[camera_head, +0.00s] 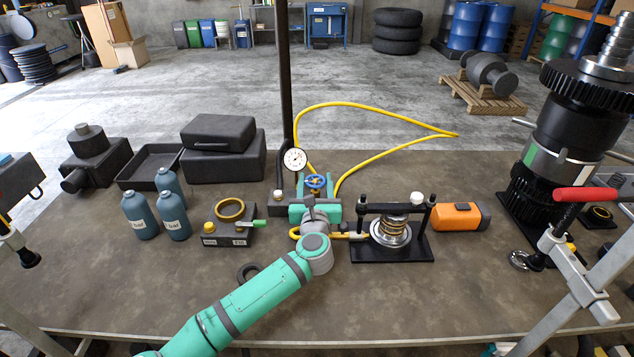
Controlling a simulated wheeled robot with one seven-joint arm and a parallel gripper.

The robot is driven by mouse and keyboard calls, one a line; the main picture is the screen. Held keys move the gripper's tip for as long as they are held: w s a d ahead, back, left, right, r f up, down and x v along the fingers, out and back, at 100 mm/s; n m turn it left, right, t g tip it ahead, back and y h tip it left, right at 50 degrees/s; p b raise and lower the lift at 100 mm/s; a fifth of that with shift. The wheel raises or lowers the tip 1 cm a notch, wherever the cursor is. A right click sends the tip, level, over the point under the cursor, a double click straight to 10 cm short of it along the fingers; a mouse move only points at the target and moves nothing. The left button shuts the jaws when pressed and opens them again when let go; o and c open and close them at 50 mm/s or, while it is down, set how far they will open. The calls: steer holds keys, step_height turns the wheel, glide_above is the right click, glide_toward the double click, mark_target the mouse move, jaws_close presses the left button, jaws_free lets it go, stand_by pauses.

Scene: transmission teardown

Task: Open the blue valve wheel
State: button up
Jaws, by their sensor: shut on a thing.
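My gripper (316,193) is at the near side of the wheel, at the end of my green arm that reaches in from the bottom. It is shut on the wheel. The fingertips are small and partly hidden by my wrist, so their exact hold on the rim is unclear.
A black post (285,75) rises behind the gauge. A yellow hose (350,105) loops behind. A black spring fixture (392,240) and an orange-black box (460,217) are to the right. A block with a brass ring (229,209) and blue bottles (173,214) are to the left.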

steer(key=shift+d+n+y, duration=0.1)
steer(key=shift+n+y, duration=1.1)
steer(key=shift+y, duration=0.7)
steer(key=shift+g+y, duration=0.3)
steer(key=o, duration=1.1)
steer(key=shift+c, duration=0.2)
steer(key=shift+s, duration=0.15)
steer(key=v, duration=1)
steer(key=shift+s, duration=0.3)
